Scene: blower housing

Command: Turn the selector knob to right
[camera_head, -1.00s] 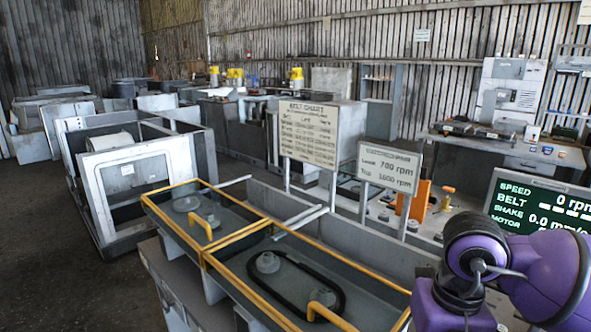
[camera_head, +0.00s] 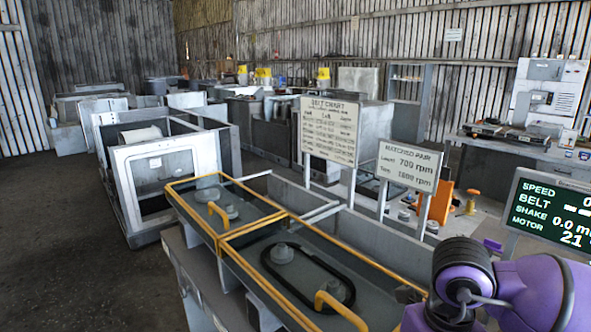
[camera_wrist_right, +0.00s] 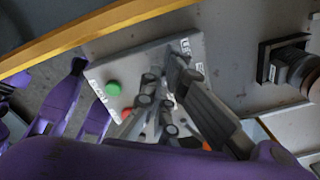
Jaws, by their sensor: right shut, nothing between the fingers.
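In the right wrist view a light grey control box (camera_wrist_right: 118,62) carries a green button (camera_wrist_right: 113,88) and a red button (camera_wrist_right: 126,113), with printed labels at its edges. My right gripper (camera_wrist_right: 168,75) is shut and empty over the right part of this box, and its dark fingers cover much of the panel. I cannot make out the selector knob; it may be hidden behind the fingers. I cannot tell whether the fingers touch the box. In the head view my purple right arm is at the lower right. My left gripper is not in view.
A yellow rail (camera_wrist_right: 95,32) runs beside the box. A dark round fitting (camera_wrist_right: 290,65) stands at the right.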

